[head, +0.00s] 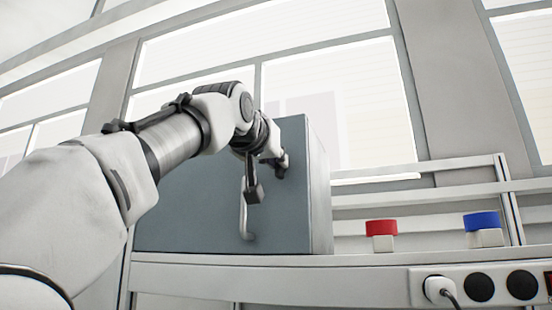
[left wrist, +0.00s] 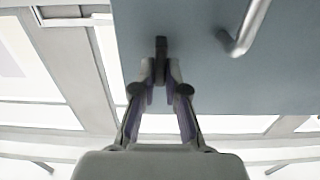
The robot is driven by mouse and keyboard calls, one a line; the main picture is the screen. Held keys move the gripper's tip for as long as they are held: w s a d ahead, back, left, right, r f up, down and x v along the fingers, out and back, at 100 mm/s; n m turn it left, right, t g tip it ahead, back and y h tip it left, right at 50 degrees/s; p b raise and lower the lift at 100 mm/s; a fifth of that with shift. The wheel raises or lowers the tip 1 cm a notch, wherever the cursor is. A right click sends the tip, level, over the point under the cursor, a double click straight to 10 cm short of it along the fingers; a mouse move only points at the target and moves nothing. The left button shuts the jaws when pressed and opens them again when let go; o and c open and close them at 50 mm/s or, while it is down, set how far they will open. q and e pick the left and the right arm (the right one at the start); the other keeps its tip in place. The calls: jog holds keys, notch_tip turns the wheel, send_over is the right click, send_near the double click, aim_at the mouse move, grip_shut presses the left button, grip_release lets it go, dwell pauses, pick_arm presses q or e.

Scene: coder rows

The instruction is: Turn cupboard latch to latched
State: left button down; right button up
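The cupboard (head: 185,210) is a grey-blue box on the bench, with its door closed. A pale bar handle (head: 244,215) runs down the door, and its end also shows in the left wrist view (left wrist: 245,28). The cupboard latch (left wrist: 161,46) is a small dark lever between the handle and the door's edge. My left gripper (head: 277,162) is at the door front; in the left wrist view its fingertips (left wrist: 161,74) close in on both sides of the latch. The latch's inner end is hidden between them. My right gripper is not in view.
A red-topped block (head: 381,228) and a blue-topped block (head: 482,222) stand on the bench right of the cupboard. A socket strip with a white plug (head: 437,288) is on the bench front. Rails and windows lie behind.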

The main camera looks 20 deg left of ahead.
pick_arm(q)
jog(key=shift+w, duration=0.15)
jog(key=shift+m, duration=0.3)
jog(key=m, duration=0.5)
jog(key=m+p, duration=0.1)
jog(key=m, duration=0.5)
jog(key=m+p, duration=0.1)
jog(key=m, duration=0.5)
jog(key=shift+d, duration=0.3)
jog(key=shift+m, duration=0.3)
jog(key=c, duration=1.3)
grip_release()
jog(key=shift+o, duration=0.5)
jog(key=shift+w+a+f, duration=0.15)
jog(key=shift+w+f, duration=0.15)
jog(key=shift+w, duration=0.1)
